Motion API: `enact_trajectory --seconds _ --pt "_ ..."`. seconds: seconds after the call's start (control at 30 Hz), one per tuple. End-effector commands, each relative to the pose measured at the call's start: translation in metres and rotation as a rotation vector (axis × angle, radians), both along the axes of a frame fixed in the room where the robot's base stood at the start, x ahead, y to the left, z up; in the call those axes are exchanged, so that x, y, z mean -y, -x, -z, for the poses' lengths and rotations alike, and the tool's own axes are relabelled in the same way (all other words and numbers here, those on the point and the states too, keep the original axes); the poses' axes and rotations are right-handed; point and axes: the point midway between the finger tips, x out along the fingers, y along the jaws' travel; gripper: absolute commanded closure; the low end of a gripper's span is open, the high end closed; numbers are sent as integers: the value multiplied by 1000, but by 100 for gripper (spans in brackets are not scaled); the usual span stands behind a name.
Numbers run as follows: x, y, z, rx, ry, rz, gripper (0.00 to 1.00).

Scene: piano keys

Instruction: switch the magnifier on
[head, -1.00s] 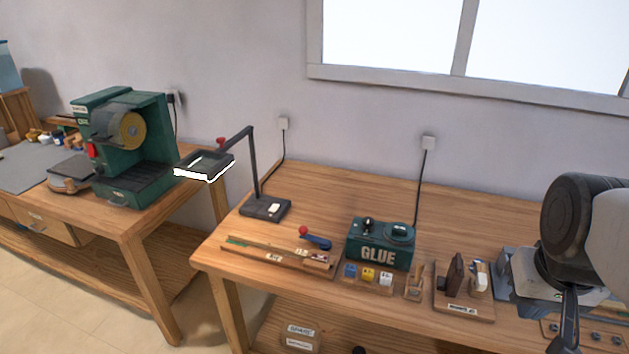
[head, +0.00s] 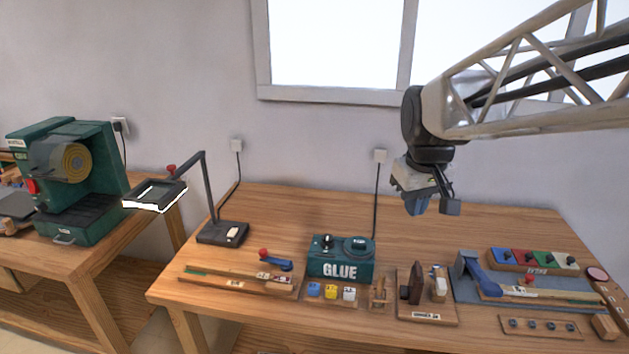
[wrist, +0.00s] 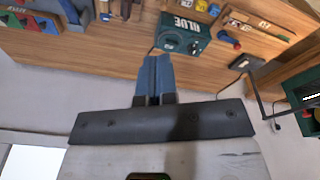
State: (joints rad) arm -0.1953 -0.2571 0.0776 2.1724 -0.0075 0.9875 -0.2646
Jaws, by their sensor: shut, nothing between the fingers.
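The magnifier stands at the left of the workbench, with a black base (head: 222,240), a jointed arm (head: 209,190) and a square frame head (head: 155,195) with a bright white front edge. A pale switch (head: 232,232) sits on the base. In the wrist view the magnifier base (wrist: 246,62) is at the upper right, partly seen at an angle. My gripper (head: 417,207) is in the air above the back of the bench, well to the right of the magnifier. Its blue fingers (wrist: 155,75) are shut together and hold nothing.
A green GLUE box (head: 340,263) stands between the magnifier and my gripper's side. A red-knobbed blue lever (head: 276,260) lies in front of the magnifier's right. A dark cord (head: 377,200) runs down the wall behind the glue box. The bench's back strip is mostly clear.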

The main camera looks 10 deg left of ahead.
Motion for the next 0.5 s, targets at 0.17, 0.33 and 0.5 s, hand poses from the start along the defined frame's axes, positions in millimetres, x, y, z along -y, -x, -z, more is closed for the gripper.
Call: enact_trajectory --seconds 0.17,0.33,0.5 --pt "-24 -32 -1 -10 8 -71 100" --pt "-48 -61 -1 -19 15 -138 100" --pt "-74 -89 1 -27 24 -207 100"
